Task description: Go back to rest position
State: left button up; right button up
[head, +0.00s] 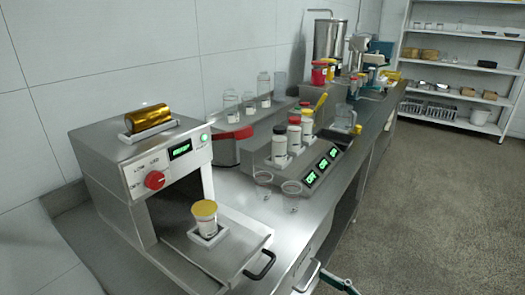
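No gripper shows clearly in the head view. A dark, greenish slim part (340,283) pokes in at the bottom edge, right of the middle. It looks like the tip of my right gripper, but most of it is cut off and its opening cannot be seen. It shows nothing held. My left gripper is not in view.
A steel machine (112,160) with a red knob stands at left on the steel counter (240,195). Bottles, a display unit (310,165) and a tank stand behind. The floor (430,200) at right is clear.

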jog(key=s+d+f+m+h, duration=0.1)
jog(key=s+d+f+h, duration=0.1)
jog(key=f, duration=0.6)
jog(key=s+d+f+m+g+h+p, duration=0.1)
jog(key=s+d+f+m+h, duration=0.1)
jog(key=f, duration=0.6)
jog(key=s+d+f+m+h+p, duration=0.1)
jog(key=s+d+f+m+h, duration=0.1)
jog(key=s+f+h, duration=0.3)
notch_tip(320, 180, down, 4)
jog(key=shift+s+d+r+g+h, duration=0.1)
jog(key=shift+s+d+g+h, duration=0.2)
jog(key=shift+d+h, duration=0.35)
dwell(0.6)
